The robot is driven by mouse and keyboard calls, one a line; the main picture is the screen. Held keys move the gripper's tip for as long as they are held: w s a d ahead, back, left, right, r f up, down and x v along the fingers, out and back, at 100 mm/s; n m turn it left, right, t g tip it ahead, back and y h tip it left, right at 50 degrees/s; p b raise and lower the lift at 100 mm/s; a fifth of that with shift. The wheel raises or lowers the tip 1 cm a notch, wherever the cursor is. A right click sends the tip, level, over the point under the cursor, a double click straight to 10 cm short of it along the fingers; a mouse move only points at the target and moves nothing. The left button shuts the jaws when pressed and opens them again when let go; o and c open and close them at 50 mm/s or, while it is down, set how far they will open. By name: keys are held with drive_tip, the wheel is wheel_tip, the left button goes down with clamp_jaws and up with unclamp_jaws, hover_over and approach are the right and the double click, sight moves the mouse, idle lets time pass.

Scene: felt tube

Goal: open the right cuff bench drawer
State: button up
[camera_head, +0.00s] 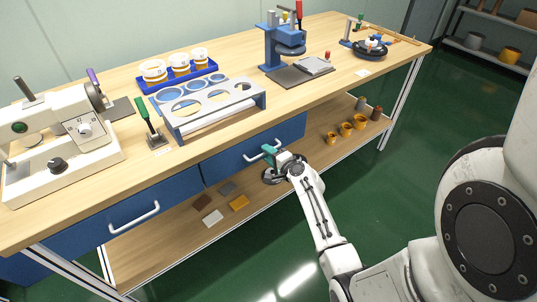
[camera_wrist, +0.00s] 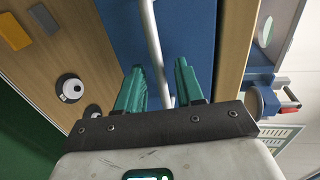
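The right bench drawer (camera_head: 290,132) has a blue front and sits under the wooden bench top. It looks shut. Its white bar handle (camera_head: 262,150) is partly hidden by my gripper (camera_head: 271,158) in the head view. In the wrist view the handle (camera_wrist: 152,35) runs down between the two green fingers of my gripper (camera_wrist: 160,82), against the blue drawer front (camera_wrist: 190,30). The fingers stand apart with the bar between them, nearer the right finger. Gaps show beside the bar, so they are not closed on it. The left drawer (camera_head: 100,220) looks shut too.
A lower shelf (camera_head: 300,155) holds orange cups (camera_head: 346,130) and flat coloured pieces (camera_head: 238,202). On the bench top are a white machine (camera_head: 60,150), a holed rack (camera_head: 210,105), a blue tray with cups (camera_head: 178,78) and a blue press (camera_head: 282,45). Green floor before the bench is clear.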

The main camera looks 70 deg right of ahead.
drive_tip(key=shift+w, duration=0.15)
clamp_jaws()
idle(0.6)
